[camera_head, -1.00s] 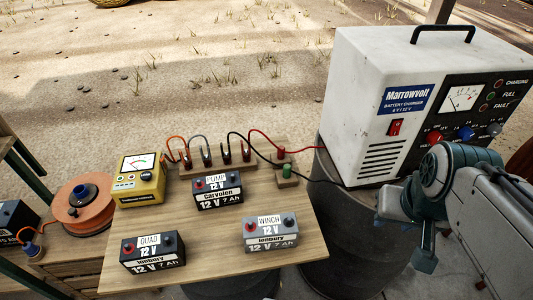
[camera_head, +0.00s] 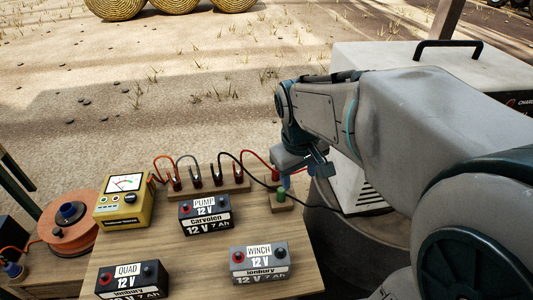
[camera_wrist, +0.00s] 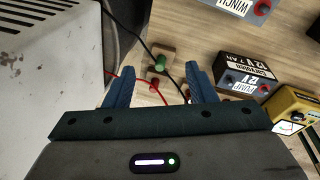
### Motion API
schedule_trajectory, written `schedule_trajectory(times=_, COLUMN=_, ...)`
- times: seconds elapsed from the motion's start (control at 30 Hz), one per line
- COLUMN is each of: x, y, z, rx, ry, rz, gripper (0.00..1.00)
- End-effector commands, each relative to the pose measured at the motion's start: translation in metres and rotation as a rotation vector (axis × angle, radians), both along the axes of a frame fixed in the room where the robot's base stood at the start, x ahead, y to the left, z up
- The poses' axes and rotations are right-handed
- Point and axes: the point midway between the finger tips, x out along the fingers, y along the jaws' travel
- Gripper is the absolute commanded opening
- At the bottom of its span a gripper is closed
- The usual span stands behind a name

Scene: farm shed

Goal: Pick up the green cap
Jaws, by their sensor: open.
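The green cap (camera_head: 281,193) is a small upright cylinder on a small wooden block (camera_head: 283,207) at the table's right back edge. It also shows in the wrist view (camera_wrist: 160,62), between the lines of my two fingers. My gripper (camera_head: 302,172) is open and empty, above and just right of the cap in the head view. In the wrist view my gripper (camera_wrist: 158,70) has its fingers apart on either side of the cap, with no visible contact. How high the fingers are above it I cannot tell.
Red and black cables with clamps run close beside the cap from a wooden clip rack (camera_head: 210,189). Batteries labelled PUMP (camera_head: 205,212), WINCH (camera_head: 259,263) and QUAD (camera_head: 132,281) and a yellow tester (camera_head: 124,202) share the table (camera_head: 190,262). A white charger (camera_head: 385,58) stands at right.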

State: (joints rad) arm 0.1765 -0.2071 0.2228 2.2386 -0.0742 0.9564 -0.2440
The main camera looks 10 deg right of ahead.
Motion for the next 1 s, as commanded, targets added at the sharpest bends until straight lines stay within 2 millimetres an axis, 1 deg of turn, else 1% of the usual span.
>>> schedule_trajectory(times=0.03, x=0.015, y=0.0, z=-0.012, rx=-0.007, ry=0.027, rz=0.04, gripper=0.51)
schedule_trajectory(times=0.17, x=0.051, y=0.001, z=-0.032, rx=-0.013, ry=0.085, rz=0.157, gripper=0.51)
schedule_trajectory(times=0.3, x=0.088, y=0.001, z=-0.056, rx=0.003, ry=0.134, rz=0.277, gripper=0.51)
schedule_trajectory(times=0.4, x=0.109, y=-0.001, z=-0.072, rx=0.023, ry=0.158, rz=0.348, gripper=0.51)
schedule_trajectory(times=0.5, x=0.125, y=-0.002, z=-0.083, rx=0.045, ry=0.17, rz=0.401, gripper=0.51)
schedule_trajectory(times=0.6, x=0.135, y=-0.002, z=-0.09, rx=0.058, ry=0.174, rz=0.436, gripper=0.51)
schedule_trajectory(times=0.77, x=0.141, y=-0.003, z=-0.102, rx=0.069, ry=0.181, rz=0.458, gripper=0.51)
schedule_trajectory(times=0.87, x=0.14, y=-0.003, z=-0.118, rx=0.07, ry=0.183, rz=0.459, gripper=0.51)
schedule_trajectory(times=1.0, x=0.14, y=-0.003, z=-0.147, rx=0.07, ry=0.183, rz=0.459, gripper=0.51)
